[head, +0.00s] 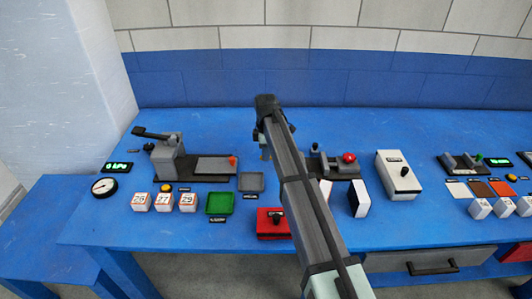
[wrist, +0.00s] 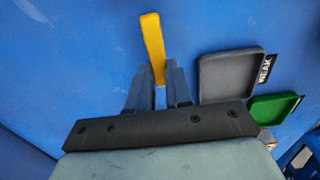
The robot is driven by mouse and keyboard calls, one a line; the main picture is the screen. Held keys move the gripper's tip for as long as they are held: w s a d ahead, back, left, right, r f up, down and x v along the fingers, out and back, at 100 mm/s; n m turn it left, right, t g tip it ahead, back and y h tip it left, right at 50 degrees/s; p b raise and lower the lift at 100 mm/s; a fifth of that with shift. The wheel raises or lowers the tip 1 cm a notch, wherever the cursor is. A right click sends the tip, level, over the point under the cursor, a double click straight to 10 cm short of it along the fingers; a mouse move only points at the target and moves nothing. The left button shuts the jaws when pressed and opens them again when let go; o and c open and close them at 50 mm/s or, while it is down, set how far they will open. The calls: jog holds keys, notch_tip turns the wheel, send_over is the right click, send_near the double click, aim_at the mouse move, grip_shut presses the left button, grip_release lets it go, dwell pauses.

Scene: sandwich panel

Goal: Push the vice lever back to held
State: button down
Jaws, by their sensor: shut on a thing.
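My gripper (head: 265,155) hangs over the blue bench in the head view, partly hidden by my arm. In the wrist view my gripper (wrist: 160,95) is shut on a narrow yellow strip (wrist: 152,38), which sticks out past the fingertips. A dark device (head: 340,167) with a red knob (head: 349,157) stands right of my arm and is partly covered by it. A grey device (head: 167,158) with a black lever (head: 156,134) stands at the left, apart from my gripper. I cannot tell for sure which of these carries the vice lever.
A grey tray (head: 251,182) and a green tray (head: 219,204) lie left of my arm. Numbered blocks (head: 164,202), a gauge (head: 103,187) and a red box (head: 272,223) stand near the front. A white switch box (head: 398,174) is to the right. The bench's back is clear.

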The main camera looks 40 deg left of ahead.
jog(key=shift+s+d, duration=0.1)
dwell(0.5)
jog(key=n, duration=0.1)
jog(key=d+n, duration=0.1)
jog(key=n, duration=0.1)
jog(key=s+n, duration=0.1)
jog(key=shift+d+n, duration=0.3)
jog(key=shift+n, duration=0.1)
jog(key=d+n, duration=0.1)
jog(key=n, duration=0.1)
jog(key=d+n, duration=0.1)
jog(key=n, duration=0.1)
jog(key=shift+s+n, duration=0.1)
jog(key=shift+n, duration=0.2)
jog(key=n, duration=0.1)
jog(key=d+n, duration=0.1)
jog(key=n, duration=0.2)
jog(key=shift+w+d, duration=0.2)
jog(key=shift+d, duration=0.1)
jog(key=shift+w+d+n, duration=0.15)
jog(key=shift+d+n, duration=0.05)
jog(key=shift+n, duration=0.55)
jog(key=shift+w+d+n, duration=0.2)
jog(key=shift+d+n, duration=0.05)
jog(key=shift+n, duration=0.55)
jog(key=shift+w+d+n, duration=0.15)
jog(key=shift+d+n, duration=0.05)
jog(key=shift+n, duration=0.55)
